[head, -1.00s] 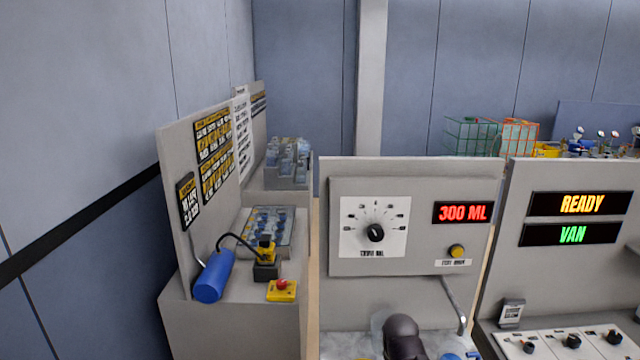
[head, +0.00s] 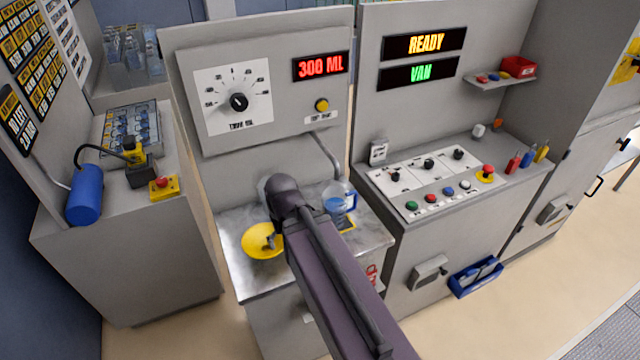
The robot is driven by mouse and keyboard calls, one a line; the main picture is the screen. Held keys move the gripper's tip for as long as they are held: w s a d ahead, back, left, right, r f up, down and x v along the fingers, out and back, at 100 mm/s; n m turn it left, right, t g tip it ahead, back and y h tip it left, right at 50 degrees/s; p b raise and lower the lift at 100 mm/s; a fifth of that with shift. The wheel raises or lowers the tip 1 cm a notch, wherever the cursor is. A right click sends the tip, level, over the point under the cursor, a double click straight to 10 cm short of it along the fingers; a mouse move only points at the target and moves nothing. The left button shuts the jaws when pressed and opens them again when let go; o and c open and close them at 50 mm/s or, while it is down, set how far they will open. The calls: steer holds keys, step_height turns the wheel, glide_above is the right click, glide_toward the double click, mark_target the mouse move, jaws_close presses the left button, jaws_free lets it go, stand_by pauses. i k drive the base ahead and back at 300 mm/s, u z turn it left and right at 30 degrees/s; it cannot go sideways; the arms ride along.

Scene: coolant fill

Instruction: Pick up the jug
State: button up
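The jug (head: 337,208) is clear and holds blue liquid. It stands upright on the metal counter below the bent spout, just right of my arm, with its handle on its right side. My arm reaches in from the bottom and crosses in front of the counter. A small dark end part, apparently my gripper (head: 270,240), shows over a yellow round dish (head: 258,242), left of the jug and apart from it. Its fingers are too small and too hidden by my arm to read.
The metal spout (head: 328,150) hangs above the jug. A panel with a dial (head: 238,102), a "300 ML" display (head: 321,66) and a yellow button (head: 321,105) stands behind. A control console (head: 440,185) is to the right. A blue cylinder (head: 85,195) is at left.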

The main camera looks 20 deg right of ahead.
mark_target(334, 199)
steer(key=k, duration=1.35)
steer(key=z, duration=0.25)
steer(key=i, duration=1)
steer(key=u, duration=0.15)
